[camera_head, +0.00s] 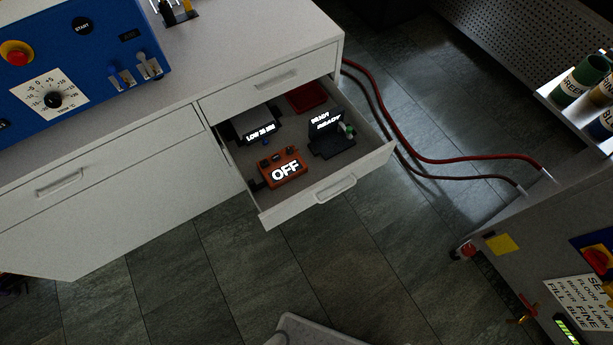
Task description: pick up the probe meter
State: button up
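An open drawer (362,165) under the white bench holds several small devices. An orange handheld unit (283,168) with a bright "OFF" display and dark knobs or sockets on its top edge lies near the drawer's front left. It looks most like the probe meter, but no label confirms this. A dark device (238,130) with a lit display starting "LOW 20" sits behind it to the left. Another dark device (327,145) reading "READY" sits to its right, with a small green-and-white part beside it. My gripper is not in view.
A red tray (307,97) lies at the drawer's back. A blue machine (75,65) stands on the bench (235,45). Red hoses (440,160) cross the floor to a grey machine (540,235) at right. Tiled floor before the drawer is mostly clear.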

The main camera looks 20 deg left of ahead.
aim_at(276, 174)
jog(key=i+j+u, duration=0.25)
jog(key=i, duration=0.3)
jog(key=i+u, duration=0.2)
jog(key=i, duration=0.35)
jog(key=u, duration=1.4)
